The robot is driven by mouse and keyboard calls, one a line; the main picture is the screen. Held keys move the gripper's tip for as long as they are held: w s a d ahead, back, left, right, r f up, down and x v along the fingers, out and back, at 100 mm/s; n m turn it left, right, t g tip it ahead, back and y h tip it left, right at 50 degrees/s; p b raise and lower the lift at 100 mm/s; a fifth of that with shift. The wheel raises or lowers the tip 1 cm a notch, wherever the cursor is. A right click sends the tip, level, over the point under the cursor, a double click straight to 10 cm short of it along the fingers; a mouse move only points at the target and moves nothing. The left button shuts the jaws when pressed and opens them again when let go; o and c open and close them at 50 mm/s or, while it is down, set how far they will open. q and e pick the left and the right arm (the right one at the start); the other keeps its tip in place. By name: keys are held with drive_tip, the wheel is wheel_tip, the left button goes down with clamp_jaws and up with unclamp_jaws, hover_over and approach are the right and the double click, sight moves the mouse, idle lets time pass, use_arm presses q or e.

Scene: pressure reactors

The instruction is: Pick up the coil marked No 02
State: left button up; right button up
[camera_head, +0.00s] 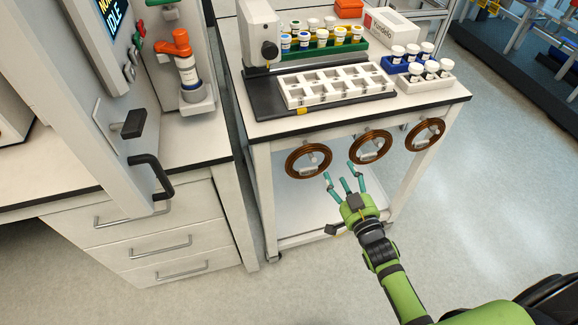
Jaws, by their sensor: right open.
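Three copper-brown ring coils hang on pegs along the front of the white table: a left coil (290,164), a middle coil (353,155) and a right coil (411,143). Each has a small pale tag at its middle, too small to read, so I cannot tell which is No 02. My right gripper (345,178) is green with teal fingers. It is open and empty, in front of and just below the middle coil, its fingers spread towards the gap between the left and middle coils. My left gripper is not in view.
The white table (440,97) carries a white slotted tray (335,97), a green rack (290,56) of capped vials, white-lidded jars (416,71) and a white box (391,28). A drawer cabinet (150,240) and a machine with a black handle (150,175) stand at left.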

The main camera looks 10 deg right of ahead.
sight(329, 158)
drive_tip(key=w, duration=0.4)
drive_tip(key=w+a, duration=0.1)
drive_tip(key=w, duration=0.2)
drive_tip(key=shift+w+r, duration=0.1)
clamp_jaws()
